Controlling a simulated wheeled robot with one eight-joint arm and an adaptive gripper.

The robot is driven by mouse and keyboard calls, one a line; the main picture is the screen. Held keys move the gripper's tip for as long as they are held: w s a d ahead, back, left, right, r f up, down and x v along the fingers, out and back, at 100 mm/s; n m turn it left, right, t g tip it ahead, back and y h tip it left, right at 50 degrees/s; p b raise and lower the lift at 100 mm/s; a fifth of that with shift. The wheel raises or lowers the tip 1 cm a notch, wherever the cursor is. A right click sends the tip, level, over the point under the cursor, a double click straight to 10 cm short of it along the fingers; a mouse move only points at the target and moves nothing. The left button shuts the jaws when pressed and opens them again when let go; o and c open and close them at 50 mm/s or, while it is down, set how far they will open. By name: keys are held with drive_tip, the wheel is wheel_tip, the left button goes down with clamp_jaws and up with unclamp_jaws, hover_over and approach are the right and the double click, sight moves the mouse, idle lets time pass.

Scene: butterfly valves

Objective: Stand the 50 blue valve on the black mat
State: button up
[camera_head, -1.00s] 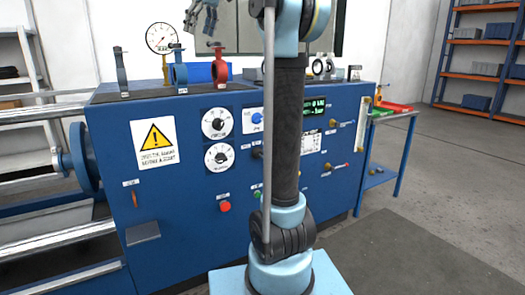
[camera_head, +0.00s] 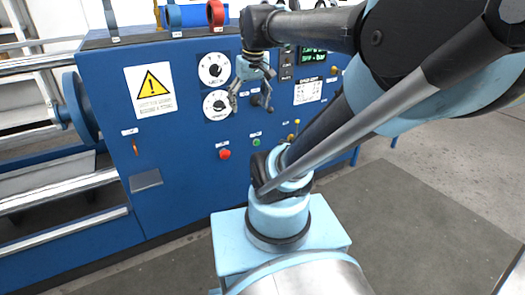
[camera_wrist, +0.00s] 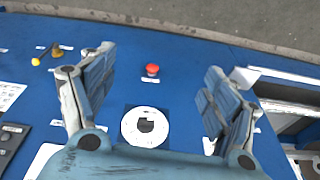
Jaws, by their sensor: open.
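My gripper (camera_head: 251,104) is open and empty, pointing down in front of the console's front panel, below and right of the valves. In the wrist view its spread fingers (camera_wrist: 160,65) have only the panel behind them. I cannot make out a black mat with certainty.
A red valve (camera_head: 215,13) stands right of the blue ring valve. The console front (camera_head: 190,185) carries dials, a yellow warning sign (camera_head: 150,85) and a red button (camera_head: 224,154). Rails and a flange are at the left. The floor at right is open.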

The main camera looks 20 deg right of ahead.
drive_tip(key=s+d+f+m, duration=0.1)
drive_tip(key=s+f, duration=0.3)
drive_tip(key=f, duration=0.3)
drive_tip(key=s+d+f+m, duration=0.1)
drive_tip(key=s+f, duration=0.4)
drive_tip(key=f, duration=0.3)
drive_tip(key=shift+d+f+h, duration=0.2)
drive_tip(key=shift+d+h, duration=0.1)
drive_tip(key=shift+h, duration=0.1)
drive_tip(key=shift+w+f, duration=0.2)
drive_tip(key=shift+w, duration=0.25)
